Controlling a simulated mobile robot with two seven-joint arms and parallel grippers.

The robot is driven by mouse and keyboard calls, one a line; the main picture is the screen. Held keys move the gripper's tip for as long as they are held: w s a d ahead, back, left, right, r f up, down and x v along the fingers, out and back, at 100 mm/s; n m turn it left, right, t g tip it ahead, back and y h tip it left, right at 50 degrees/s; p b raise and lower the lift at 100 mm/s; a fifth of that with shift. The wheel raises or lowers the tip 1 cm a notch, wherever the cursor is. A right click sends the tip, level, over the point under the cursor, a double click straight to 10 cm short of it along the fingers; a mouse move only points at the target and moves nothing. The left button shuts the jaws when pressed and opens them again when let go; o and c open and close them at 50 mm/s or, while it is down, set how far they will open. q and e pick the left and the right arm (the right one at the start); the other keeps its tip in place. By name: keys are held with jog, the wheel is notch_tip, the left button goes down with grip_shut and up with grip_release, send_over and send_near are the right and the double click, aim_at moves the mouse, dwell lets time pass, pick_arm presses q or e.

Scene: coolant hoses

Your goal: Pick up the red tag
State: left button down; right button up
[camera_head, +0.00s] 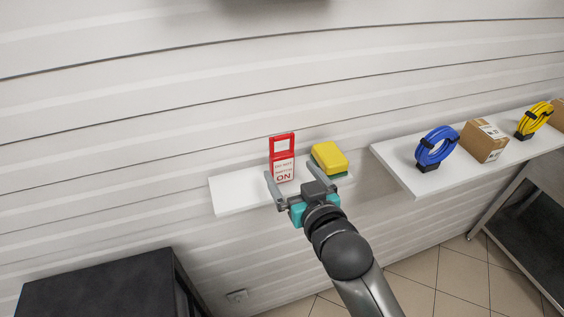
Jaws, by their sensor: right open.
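The red tag (282,143) stands upright on a small white wall shelf (232,193). It has a red frame around an opening at the top and a white lower part with red print. My right gripper (293,176) is open at the front of this shelf, its two fingers apart and pointing toward the wall. The left finger is near the lower left part of the tag, and the right finger is near the sponge. I cannot tell whether a finger touches the tag. My left gripper is not in view.
A yellow and green sponge (329,156) lies just right of the tag. A second white shelf (403,171) at the right holds a blue hose coil (424,157), a cardboard box (482,143) and a yellow hose coil (531,122). A dark table (100,287) stands at the lower left.

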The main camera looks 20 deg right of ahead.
aim_at(277, 157)
jog(key=shift+w+a+f+p, duration=0.15)
jog(key=shift+w+f, duration=0.2)
jog(key=shift+w, duration=1)
jog(key=shift+w+a+f+p, duration=0.1)
jog(key=shift+w+f, duration=0.25)
jog(key=shift+w, duration=1)
jog(key=shift+w+a+f+p, duration=0.15)
jog(key=shift+w+f, duration=0.2)
jog(key=shift+w, duration=1)
jog(key=c, duration=1.4)
